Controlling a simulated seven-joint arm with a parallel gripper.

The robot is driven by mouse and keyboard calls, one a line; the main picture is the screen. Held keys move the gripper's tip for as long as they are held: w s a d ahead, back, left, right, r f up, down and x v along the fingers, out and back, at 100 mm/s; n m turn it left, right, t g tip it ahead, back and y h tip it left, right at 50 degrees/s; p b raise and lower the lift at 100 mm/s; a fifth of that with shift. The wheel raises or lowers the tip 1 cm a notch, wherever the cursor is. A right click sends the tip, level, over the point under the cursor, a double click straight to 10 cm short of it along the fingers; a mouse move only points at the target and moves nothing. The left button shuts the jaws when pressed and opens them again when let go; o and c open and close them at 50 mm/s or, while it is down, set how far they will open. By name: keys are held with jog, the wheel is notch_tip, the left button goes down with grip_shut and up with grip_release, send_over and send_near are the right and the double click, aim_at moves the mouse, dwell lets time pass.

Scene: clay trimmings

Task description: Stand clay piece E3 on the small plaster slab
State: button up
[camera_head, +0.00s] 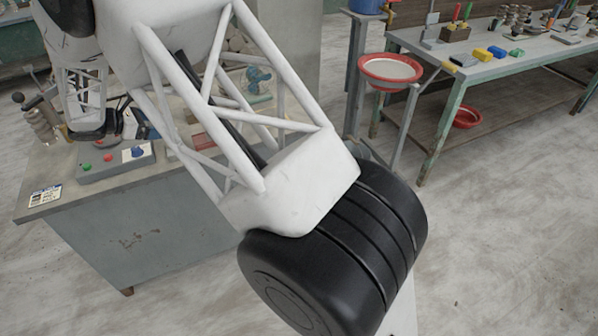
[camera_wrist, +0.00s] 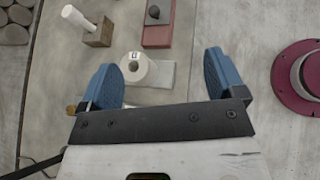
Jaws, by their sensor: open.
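In the wrist view a pale, round clay piece with a central hole (camera_wrist: 138,71) carries a small label whose print is too small to read surely; it may be E3. It sits at the left part of a small pale grey slab (camera_wrist: 166,74), overlapping it in this view; I cannot tell whether it rests fully on it. My gripper (camera_wrist: 161,62) is open, its blue fingers wide apart on either side of the piece and slab, with nothing held between them. In the head view my arm hides the gripper, the piece and the slab.
In the wrist view a wooden block with a white-handled tool (camera_wrist: 97,34) and a reddish board (camera_wrist: 157,37) bearing a dark piece lie beyond the slab. A dark red round object (camera_wrist: 283,74) is at right. In the head view a control box (camera_head: 115,165) stands on the grey bench.

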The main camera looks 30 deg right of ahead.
jog(key=s+d+r+m+g+y, duration=0.25)
jog(key=s+d+r+m, duration=0.35)
jog(key=s+d, duration=0.4)
jog(key=s+d+r+m+g+y, duration=0.1)
jog(key=s+d+r+m+y, duration=0.2)
jog(key=s+d+r, duration=0.75)
jog(key=s+d+m+y, duration=0.1)
jog(key=s+m+y, duration=0.1)
jog(key=s, duration=0.8)
jog(key=s+d+m+t+y, duration=0.1)
jog(key=s+m, duration=0.4)
jog(key=s, duration=0.5)
jog(key=s+d+f+m+t+y, duration=0.1)
jog(key=s+m+y, duration=0.2)
jog(key=s, duration=0.8)
jog(key=shift+d+m, duration=0.25)
jog(key=shift+m, duration=0.15)
jog(key=shift+s+t, duration=0.1)
jog(key=shift+t, duration=0.15)
